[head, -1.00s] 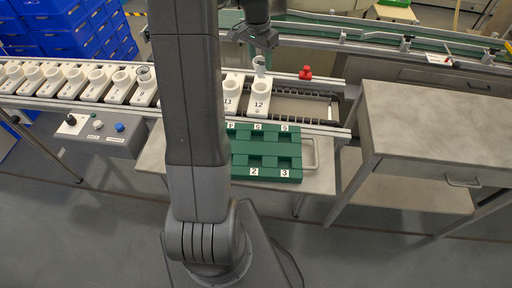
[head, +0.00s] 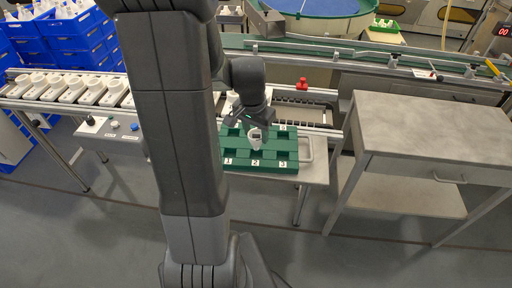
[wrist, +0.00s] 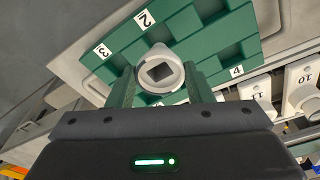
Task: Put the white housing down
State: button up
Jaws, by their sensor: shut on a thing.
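The white housing (head: 255,141) is held between the fingers of my gripper (head: 256,128) over the green tray (head: 288,152), near the place labelled 2. In the wrist view the housing (wrist: 160,71) is round, with a dark grey square in its middle. The two fingers of my gripper (wrist: 163,88) are on either side of it. The wrist view also shows the tray (wrist: 205,40) behind the housing, with labels 2, 3 and 4. I cannot tell whether the housing's lower end touches the tray.
A conveyor with white numbered holders (head: 68,90) runs behind the tray. A red part (head: 301,84) sits on its far rail. A grey table (head: 430,125) stands to the right. Blue crates (head: 75,45) are stacked at the back left. A control box (head: 108,128) hangs at the left.

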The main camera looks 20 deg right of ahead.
aim_at(256, 141)
jog(key=shift+f, duration=2.4)
jog(key=shift+f, duration=0.1)
jog(key=shift+f+b, duration=0.15)
jog(key=shift+b, duration=0.2)
jog(key=o, duration=0.9)
jog(key=shift+o, duration=0.2)
jog(key=shift+r, duration=0.2)
jog(key=shift+r+p, duration=0.35)
jog(key=shift+r, duration=0.15)
jog(key=r, duration=0.7)
jog(key=s+a+r, duration=0.1)
jog(key=r, duration=0.3)
jog(key=shift+a+p, duration=0.1)
jog(key=shift+p, duration=0.2)
